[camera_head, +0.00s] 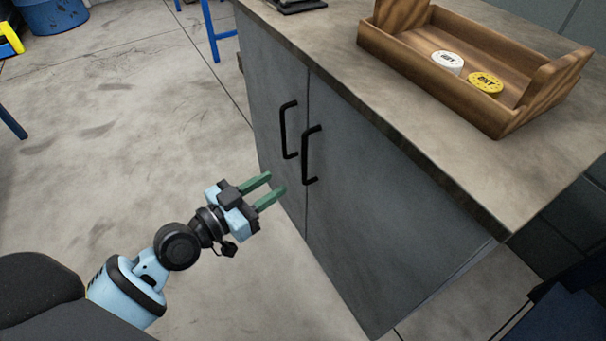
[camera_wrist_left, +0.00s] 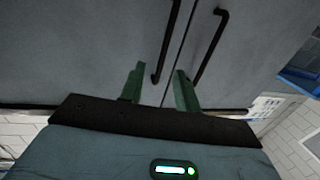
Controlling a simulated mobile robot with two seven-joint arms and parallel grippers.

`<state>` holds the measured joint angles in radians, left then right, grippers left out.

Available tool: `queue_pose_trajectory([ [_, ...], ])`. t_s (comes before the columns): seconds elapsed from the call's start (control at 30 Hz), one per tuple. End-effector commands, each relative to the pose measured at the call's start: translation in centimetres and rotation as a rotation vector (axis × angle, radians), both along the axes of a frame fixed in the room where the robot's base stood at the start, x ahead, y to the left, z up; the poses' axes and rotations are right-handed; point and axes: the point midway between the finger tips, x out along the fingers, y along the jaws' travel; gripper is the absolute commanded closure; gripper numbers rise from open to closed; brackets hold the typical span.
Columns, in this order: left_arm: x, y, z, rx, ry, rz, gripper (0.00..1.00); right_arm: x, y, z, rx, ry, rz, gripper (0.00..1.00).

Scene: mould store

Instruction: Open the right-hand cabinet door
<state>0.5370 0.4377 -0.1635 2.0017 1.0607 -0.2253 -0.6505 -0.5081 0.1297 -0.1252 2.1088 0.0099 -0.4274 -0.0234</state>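The grey cabinet's right-hand door (camera_head: 370,225) is shut, flush with the left door (camera_head: 262,90). The right door's black bar handle (camera_head: 306,157) stands upright near the seam, beside the left door's handle (camera_head: 284,132). My left gripper (camera_head: 276,184) is open and empty, in front of the doors, its green fingers pointing towards the handles but apart from them. In the left wrist view, which looks turned over, one handle (camera_wrist_left: 167,45) ends between the two fingertips (camera_wrist_left: 160,70); the other handle (camera_wrist_left: 212,45) is further right. My right gripper is not in view.
A wooden tray (camera_head: 425,93) with a white disc (camera_head: 447,61) and a yellow disc (camera_head: 486,82) stands on the cabinet's worktop (camera_head: 330,45). Open concrete floor (camera_head: 110,130) lies left of the cabinet. A blue frame leg (camera_head: 209,30) and a blue bin (camera_head: 55,17) stand behind.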

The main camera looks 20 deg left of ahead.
Motion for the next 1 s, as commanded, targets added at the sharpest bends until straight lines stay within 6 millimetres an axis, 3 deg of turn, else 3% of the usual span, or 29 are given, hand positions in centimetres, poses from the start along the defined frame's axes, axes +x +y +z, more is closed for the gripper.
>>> queue_pose_trajectory([
  [0.03,0.7,0.1,-0.5,-0.001,-0.014,-0.004,0.68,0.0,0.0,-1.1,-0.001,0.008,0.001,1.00],
  [0.1,1.2,0.1,-0.3,-0.005,-0.031,-0.007,0.68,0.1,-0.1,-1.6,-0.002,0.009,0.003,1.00],
  [0.47,2.1,0.0,0.3,-0.008,-0.046,-0.007,0.68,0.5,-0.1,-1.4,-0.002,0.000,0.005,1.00],
  [1.0,8.1,-3.1,0.2,-0.009,-0.044,-0.007,0.68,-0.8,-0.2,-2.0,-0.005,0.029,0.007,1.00],
])
